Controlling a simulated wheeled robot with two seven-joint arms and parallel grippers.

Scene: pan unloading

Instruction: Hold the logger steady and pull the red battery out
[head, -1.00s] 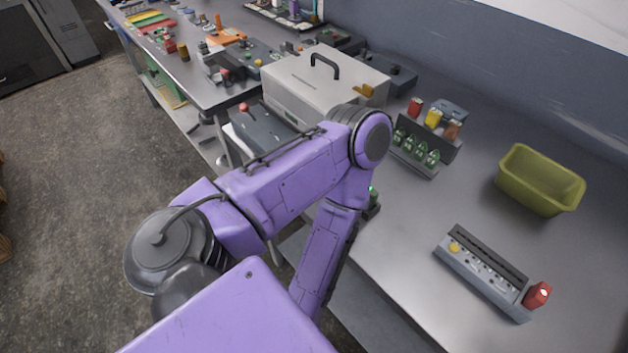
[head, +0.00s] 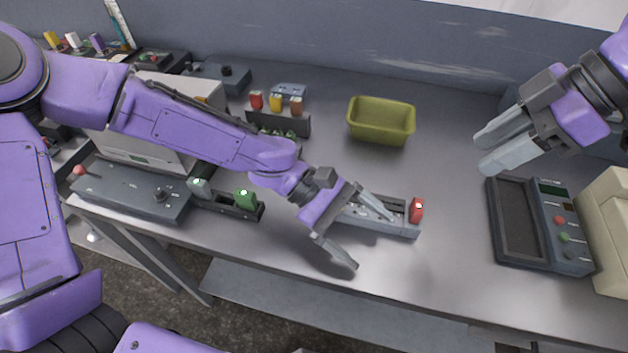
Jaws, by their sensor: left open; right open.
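The logger (head: 400,229) is a long grey device lying on the bench near its front edge. The red battery (head: 417,210) sits at its right end and stands up from it. My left gripper (head: 374,243) is open over the left part of the logger, with one finger across its top and the other in front of it. Whether the fingers touch the logger I cannot tell. The gripper hides the logger's left end. My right gripper (head: 484,153) is open and empty, up and to the right of the battery, apart from it.
An olive-green bin (head: 381,122) stands behind the logger. A rack with coloured batteries (head: 279,122) is at back left. Bench space behind the logger is clear.

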